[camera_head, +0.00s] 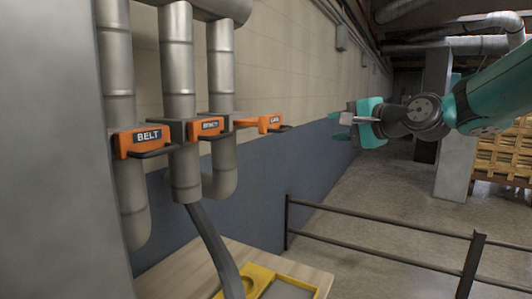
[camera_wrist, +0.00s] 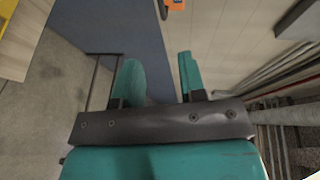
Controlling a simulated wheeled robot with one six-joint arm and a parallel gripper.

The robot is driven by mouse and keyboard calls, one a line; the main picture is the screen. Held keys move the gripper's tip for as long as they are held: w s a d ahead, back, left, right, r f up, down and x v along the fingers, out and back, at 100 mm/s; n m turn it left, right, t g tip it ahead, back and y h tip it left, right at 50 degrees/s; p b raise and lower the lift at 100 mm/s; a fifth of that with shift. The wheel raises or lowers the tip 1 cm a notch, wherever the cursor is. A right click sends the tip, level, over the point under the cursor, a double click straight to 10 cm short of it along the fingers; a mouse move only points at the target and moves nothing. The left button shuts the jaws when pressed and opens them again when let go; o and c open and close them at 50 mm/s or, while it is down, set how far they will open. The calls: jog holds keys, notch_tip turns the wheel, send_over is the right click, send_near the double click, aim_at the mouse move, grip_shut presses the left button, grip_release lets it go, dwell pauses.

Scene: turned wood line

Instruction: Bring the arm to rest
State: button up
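My arm reaches in from the right in the head view, with my gripper (camera_head: 348,122) held in the air in front of the wall, to the right of the orange handles. In the wrist view the two teal fingers of my gripper (camera_wrist: 160,78) stand apart with nothing between them. Three orange handles sit on grey pipes: one marked BELT (camera_head: 140,141), a middle one (camera_head: 206,127) and a right one (camera_head: 260,123), whose labels are too small to read surely. The right one lies in a different direction from the other two. My gripper is clear of all three.
A wooden bench (camera_head: 185,275) with a yellow tray (camera_head: 258,277) stands below the pipes. A dark railing (camera_head: 380,225) crosses the floor at lower right. A grey post (camera_head: 458,150) and stacked wood (camera_head: 500,155) stand behind my arm. Open floor (camera_head: 365,200) lies below my gripper.

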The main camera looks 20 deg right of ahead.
jog(key=s+a+f+n+g+y, duration=0.1)
jog(key=s+a+f+n+g, duration=0.3)
jog(key=s+a+f+n, duration=0.4)
jog(key=s+a+f+n+g+y, duration=0.1)
jog(key=s+a+f+n+g, duration=0.3)
jog(key=a, duration=0.5)
jog(key=s+a+f+n+g+h, duration=0.1)
jog(key=s+f+n+g, duration=0.2)
jog(key=s, duration=0.5)
jog(key=s+a+f+n+g+h, duration=0.1)
jog(key=s+f+n+g+h, duration=0.1)
jog(key=s+n, duration=0.3)
jog(key=s+f+g, duration=0.1)
jog(key=s, duration=0.3)
jog(key=shift+s+a+f+g, duration=0.15)
jog(key=shift+a+f+g, duration=0.2)
jog(key=shift+g, duration=0.05)
